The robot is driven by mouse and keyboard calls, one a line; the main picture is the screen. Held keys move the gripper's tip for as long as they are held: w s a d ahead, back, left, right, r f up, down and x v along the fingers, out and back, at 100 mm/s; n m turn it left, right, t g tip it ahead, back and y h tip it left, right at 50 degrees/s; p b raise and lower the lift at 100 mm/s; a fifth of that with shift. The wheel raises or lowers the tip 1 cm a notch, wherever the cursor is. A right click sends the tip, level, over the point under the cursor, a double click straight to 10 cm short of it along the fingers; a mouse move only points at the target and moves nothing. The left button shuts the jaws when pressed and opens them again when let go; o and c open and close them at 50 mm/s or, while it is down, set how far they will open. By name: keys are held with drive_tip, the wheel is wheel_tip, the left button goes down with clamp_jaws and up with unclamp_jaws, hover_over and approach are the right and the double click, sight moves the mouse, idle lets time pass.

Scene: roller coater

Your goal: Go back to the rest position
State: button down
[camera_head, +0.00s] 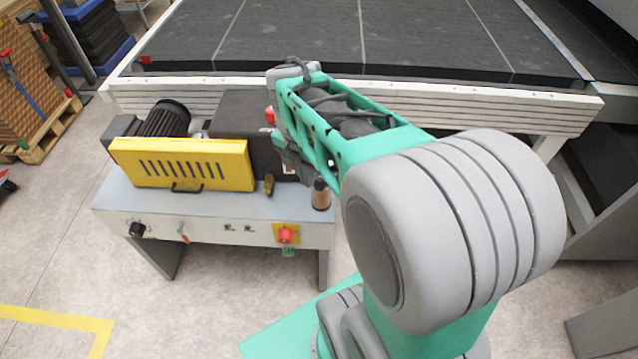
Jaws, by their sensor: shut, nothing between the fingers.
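My arm reaches from the lower right up over the machine table, with a large grey joint and a teal latticed forearm. My gripper (292,168) shows only in part as a dark shape below the far end of the forearm, and it is shut and empty. It hangs over the right part of the machine table (215,207), in front of a black box (240,112). The forearm hides part of the gripper. I cannot tell how high it is above the table.
A yellow slotted guard (182,163) and black motor (165,118) stand on the table. A dark bottle (320,193) stands near the gripper. A red knob (285,235) sits on the front panel. Behind is a wide black conveyor (290,35). Floor is clear at lower left.

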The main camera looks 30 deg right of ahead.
idle(0.6)
drive_tip(key=s+a+r+m+t, duration=0.1)
drive_tip(key=a+m, duration=0.4)
drive_tip(key=m, duration=0.6)
drive_tip(key=s+a+r+m+t+y, duration=0.1)
drive_tip(key=a+m, duration=0.4)
drive_tip(key=m, duration=0.6)
wheel_tip(320, 180, up, 2)
drive_tip(key=shift+s+r+t, duration=0.1)
drive_tip(key=shift+s+t, duration=0.7)
drive_tip(key=shift+s, duration=0.05)
